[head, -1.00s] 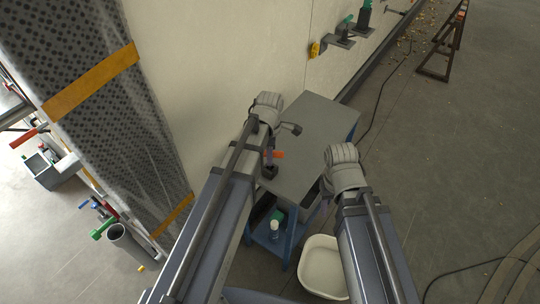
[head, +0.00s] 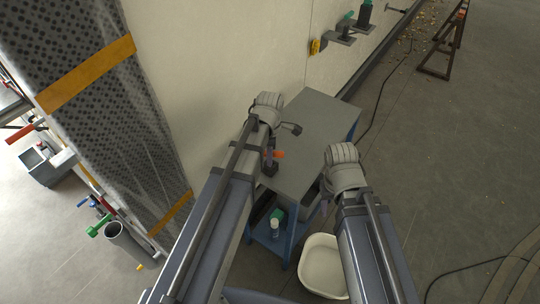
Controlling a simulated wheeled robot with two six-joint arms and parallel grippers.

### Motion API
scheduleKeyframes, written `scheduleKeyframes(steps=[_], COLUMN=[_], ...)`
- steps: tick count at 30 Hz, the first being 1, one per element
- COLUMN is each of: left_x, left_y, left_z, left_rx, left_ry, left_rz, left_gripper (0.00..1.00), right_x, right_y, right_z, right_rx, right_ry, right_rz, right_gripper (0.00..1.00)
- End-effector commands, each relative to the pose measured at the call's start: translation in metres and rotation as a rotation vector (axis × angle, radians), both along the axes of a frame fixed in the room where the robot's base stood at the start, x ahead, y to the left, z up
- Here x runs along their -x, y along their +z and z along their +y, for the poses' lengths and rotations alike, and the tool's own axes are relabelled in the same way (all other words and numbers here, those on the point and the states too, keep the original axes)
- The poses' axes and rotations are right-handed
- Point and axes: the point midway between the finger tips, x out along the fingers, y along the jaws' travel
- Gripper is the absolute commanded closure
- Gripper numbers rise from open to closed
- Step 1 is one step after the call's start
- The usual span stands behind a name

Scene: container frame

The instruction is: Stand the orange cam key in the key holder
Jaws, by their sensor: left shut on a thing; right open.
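The orange cam key (head: 279,154) shows as a small orange piece at my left gripper (head: 271,164), above the grey table top. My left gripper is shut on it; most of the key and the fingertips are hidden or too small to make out. My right gripper is hidden behind its own arm links at the right of the table. A grey open-topped tube (head: 118,240) stands at the lower left, beside the patterned panel; I cannot tell whether it is the key holder.
The grey table (head: 316,121) has a lower shelf with a bottle (head: 275,224). A white basin (head: 323,266) is on the floor. A pale wall (head: 215,65) and a patterned panel (head: 110,115) with orange bands stand at the left. Open floor lies to the right.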

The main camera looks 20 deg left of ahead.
Motion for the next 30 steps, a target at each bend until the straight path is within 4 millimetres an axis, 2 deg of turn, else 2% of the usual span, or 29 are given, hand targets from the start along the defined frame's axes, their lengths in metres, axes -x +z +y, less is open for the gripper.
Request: scheduleKeyframes(steps=[2,3,11,22,30], left_x=[0.0,0.0,0.0,0.0,0.0], left_y=[-0.003,-0.001,-0.001,0.002,0.023], left_z=[0.0,0.0,0.0,0.0,0.0], left_rx=[0.0,0.0,0.0,0.0,0.0], left_ry=[0.0,0.0,0.0,0.0,0.0], left_rz=[0.0,0.0,0.0,0.0,0.0], left_gripper=[1.0,0.68,0.39,0.38,0.38], right_x=[0.0,0.0,0.0,0.0,0.0], right_y=[-0.003,-0.001,-0.001,0.002,0.023], right_z=[0.0,0.0,0.0,0.0,0.0], right_rx=[0.0,0.0,0.0,0.0,0.0], right_ry=[0.0,0.0,0.0,0.0,0.0], right_rz=[0.0,0.0,0.0,0.0,0.0], right_gripper=[0.5,0.5,0.5,0.5,0.5])
